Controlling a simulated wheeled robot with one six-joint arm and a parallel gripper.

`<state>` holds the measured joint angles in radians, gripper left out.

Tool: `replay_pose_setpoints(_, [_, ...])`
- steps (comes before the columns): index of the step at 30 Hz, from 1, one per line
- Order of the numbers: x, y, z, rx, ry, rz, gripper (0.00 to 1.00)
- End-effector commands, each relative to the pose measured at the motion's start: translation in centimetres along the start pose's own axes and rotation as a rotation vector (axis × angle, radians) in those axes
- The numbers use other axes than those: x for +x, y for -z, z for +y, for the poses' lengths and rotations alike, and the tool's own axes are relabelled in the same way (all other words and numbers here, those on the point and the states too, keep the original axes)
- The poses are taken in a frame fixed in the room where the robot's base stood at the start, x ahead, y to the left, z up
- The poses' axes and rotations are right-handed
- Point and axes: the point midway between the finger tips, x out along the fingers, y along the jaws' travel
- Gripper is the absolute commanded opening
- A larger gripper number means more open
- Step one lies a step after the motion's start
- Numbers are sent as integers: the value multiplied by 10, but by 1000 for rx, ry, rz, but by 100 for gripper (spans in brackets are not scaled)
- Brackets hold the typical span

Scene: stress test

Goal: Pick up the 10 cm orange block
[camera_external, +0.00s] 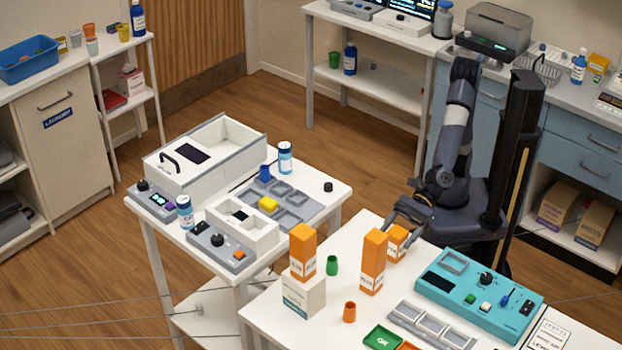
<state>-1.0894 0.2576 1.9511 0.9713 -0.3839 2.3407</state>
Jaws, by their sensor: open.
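Three orange blocks with white labels stand upright around the white table (310,326). One orange block (303,246) stands on a white box (303,294). A tall orange block (373,260) stands on the table to its right. A shorter-looking orange block (396,243) stands just behind that one, partly hidden by it. No size can be read, so I cannot tell which is the 10 cm one. My gripper (398,222) is open and empty, low at the rear of the shorter-looking block. Whether it touches that block is unclear.
A green cup (332,265) and an orange cup (349,312) stand near the blocks. A teal control panel (482,297) and a grey divided tray (432,325) lie to the right. A second table at left holds a white drawer unit (205,158) and bottles.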

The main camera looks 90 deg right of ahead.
Motion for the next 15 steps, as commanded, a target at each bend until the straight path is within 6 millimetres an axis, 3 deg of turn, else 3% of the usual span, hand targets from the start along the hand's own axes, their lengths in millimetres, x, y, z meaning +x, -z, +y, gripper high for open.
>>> replay_pose_setpoints(10, [8, 0, 0, 0, -1, 0, 69])
replay_pose_setpoints(15, [8, 0, 0, 0, -1, 0, 55])
